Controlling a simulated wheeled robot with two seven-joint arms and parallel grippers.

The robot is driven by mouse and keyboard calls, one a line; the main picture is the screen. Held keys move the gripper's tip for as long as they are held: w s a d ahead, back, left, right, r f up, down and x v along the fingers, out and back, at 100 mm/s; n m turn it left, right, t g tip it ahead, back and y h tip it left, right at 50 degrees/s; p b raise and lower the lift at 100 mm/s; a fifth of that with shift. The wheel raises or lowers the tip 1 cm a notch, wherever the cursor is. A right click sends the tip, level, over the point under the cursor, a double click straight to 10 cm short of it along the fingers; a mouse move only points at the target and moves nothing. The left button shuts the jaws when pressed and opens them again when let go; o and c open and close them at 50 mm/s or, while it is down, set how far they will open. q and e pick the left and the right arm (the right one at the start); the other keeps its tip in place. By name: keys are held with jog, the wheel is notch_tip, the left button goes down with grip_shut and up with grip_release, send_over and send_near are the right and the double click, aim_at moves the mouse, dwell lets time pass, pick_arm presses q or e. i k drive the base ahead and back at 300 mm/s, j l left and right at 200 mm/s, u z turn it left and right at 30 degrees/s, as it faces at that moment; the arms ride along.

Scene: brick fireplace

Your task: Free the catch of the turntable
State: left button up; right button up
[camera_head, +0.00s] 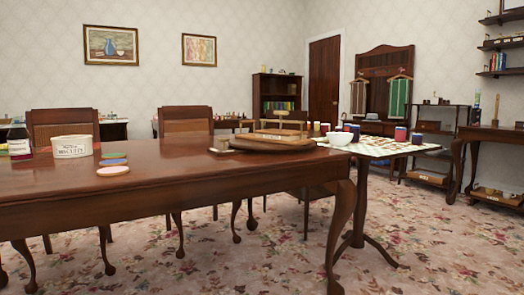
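A low, round wooden turntable (245,148) lies on the right end of the dark wooden table (160,170). A shallow wooden tray with a raised handle bar (281,133) sits on top of it. A small light block (221,143) stands at the turntable's left edge. It may be the catch, but it is too small to tell how it is set. Neither of my grippers is in view.
The table's middle is clear. A side table (385,147) with a white bowl (339,138) and several cups adjoins at right.

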aim_at(222, 140)
jog(key=i+j, duration=0.7)
jog(key=j, duration=0.1)
